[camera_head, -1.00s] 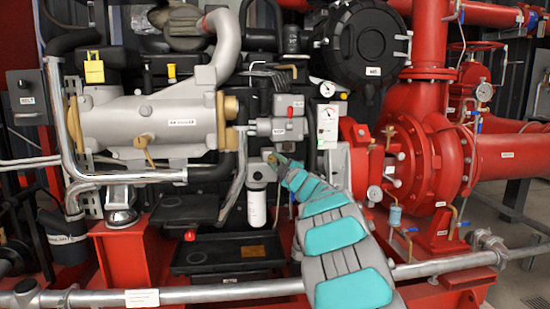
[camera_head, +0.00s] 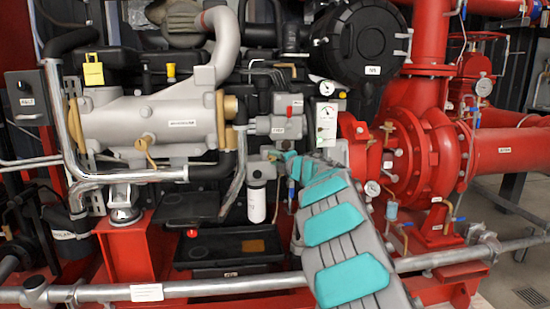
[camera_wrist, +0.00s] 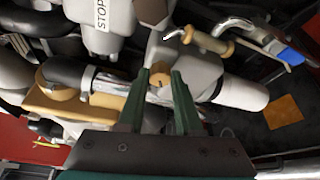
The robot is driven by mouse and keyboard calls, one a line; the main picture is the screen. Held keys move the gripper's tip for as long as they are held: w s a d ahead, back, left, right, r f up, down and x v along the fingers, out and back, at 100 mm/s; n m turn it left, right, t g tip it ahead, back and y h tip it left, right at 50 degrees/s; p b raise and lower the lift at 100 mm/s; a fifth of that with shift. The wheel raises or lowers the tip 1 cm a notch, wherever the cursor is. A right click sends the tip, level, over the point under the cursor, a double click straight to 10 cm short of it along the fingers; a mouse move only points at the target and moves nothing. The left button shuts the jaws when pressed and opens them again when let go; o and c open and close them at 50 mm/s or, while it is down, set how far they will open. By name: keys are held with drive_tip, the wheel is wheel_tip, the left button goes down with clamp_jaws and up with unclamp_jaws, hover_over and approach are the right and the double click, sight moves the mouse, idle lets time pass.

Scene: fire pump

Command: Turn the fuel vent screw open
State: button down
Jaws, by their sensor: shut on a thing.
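The fuel vent screw (camera_wrist: 159,80) is a small brass-coloured slotted head on the grey fuel filter head (camera_wrist: 195,72) in the wrist view. My gripper (camera_wrist: 161,76) has its two green fingers on either side of the screw, shut on it. In the head view my gripper (camera_head: 275,156) reaches the grey filter head (camera_head: 260,170) above the white filter canister (camera_head: 257,205). The screw itself is too small and covered to make out there. The canister also shows in the wrist view (camera_wrist: 243,95), to the right of the fingers.
A grey box (camera_head: 280,127) with a red button sits just above my gripper. The large grey cylinder (camera_head: 145,122) is to the left, the red pump (camera_head: 425,150) to the right. A silver pipe (camera_head: 220,291) crosses low in front.

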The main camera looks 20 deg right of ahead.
drive_tip(key=shift+a+f, duration=0.1)
idle(0.4)
drive_tip(key=c, duration=0.6)
unclamp_jaws()
drive_tip(key=shift+s, duration=0.1)
drive_tip(key=s, duration=0.2)
drive_tip(key=s+b, duration=0.1)
drive_tip(key=s, duration=0.2)
drive_tip(key=s+d+r, duration=0.1)
drive_tip(key=s, duration=0.1)
drive_tip(key=shift+s, duration=0.3)
drive_tip(key=shift+a, duration=0.1)
